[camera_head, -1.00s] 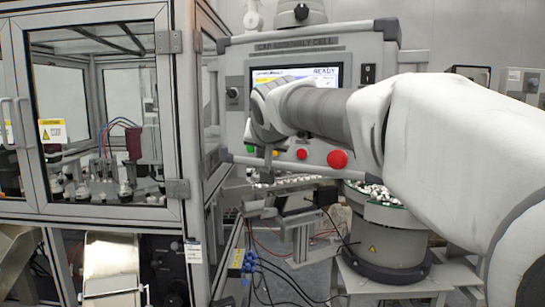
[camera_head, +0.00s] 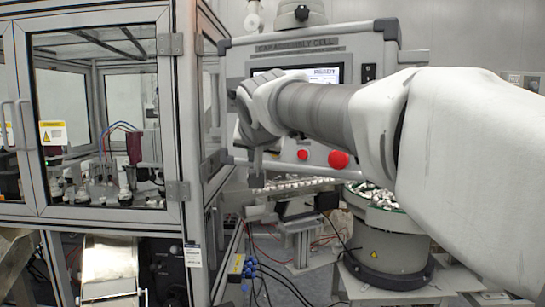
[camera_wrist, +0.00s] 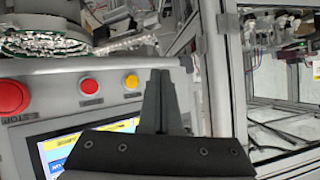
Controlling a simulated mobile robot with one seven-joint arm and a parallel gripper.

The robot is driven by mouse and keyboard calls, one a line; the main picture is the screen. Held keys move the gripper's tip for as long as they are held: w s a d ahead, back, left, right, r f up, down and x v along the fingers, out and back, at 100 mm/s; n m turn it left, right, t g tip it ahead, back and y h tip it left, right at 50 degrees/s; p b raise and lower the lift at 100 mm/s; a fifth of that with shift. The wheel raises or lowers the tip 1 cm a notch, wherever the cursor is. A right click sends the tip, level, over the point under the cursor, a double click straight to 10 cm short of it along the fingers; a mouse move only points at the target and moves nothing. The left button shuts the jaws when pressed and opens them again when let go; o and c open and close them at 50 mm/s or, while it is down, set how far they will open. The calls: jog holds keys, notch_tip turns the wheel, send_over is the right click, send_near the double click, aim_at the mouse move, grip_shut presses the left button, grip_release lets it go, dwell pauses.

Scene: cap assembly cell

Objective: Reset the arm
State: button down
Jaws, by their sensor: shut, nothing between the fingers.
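My gripper (camera_head: 256,181) hangs in front of the lower left part of the control panel (camera_head: 408,55) in the head view, fingers pointing down. In the wrist view its fingers (camera_wrist: 161,74) are together, with nothing between them. My arm reaches in from the right and hides much of the panel and its screen (camera_head: 325,75). In the wrist view the panel appears turned over, with the screen (camera_wrist: 62,152), a yellow button (camera_wrist: 131,81), a red button (camera_wrist: 89,86) and the big red stop button (camera_wrist: 10,97) beside the fingers.
A glass-doored machine cabinet (camera_head: 174,120) stands at the left. A bowl feeder (camera_head: 385,250) with small parts stands below my arm. A rail with a row of parts (camera_head: 285,186) runs below the gripper. Blue connectors with cables (camera_head: 248,268) are low in the middle.

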jog(key=s+d+f+g, duration=0.2)
jog(key=s+d+f, duration=0.3)
jog(key=s+f, duration=0.3)
jog(key=s+d+f+g+h, duration=0.1)
jog(key=s+d+f+g, duration=0.1)
jog(key=s+d+f, duration=0.4)
jog(key=s+d+f+n+g+h, duration=0.1)
jog(key=s+d+f+g, duration=0.1)
jog(key=s+d+f, duration=0.4)
jog(key=s+f, duration=0.5)
jog(key=s, duration=0.5)
jog(key=shift+s+d+f+g, duration=0.15)
jog(key=shift+d+f+g, duration=0.1)
jog(key=shift+g, duration=0.05)
jog(key=c, duration=1.6)
grip_release()
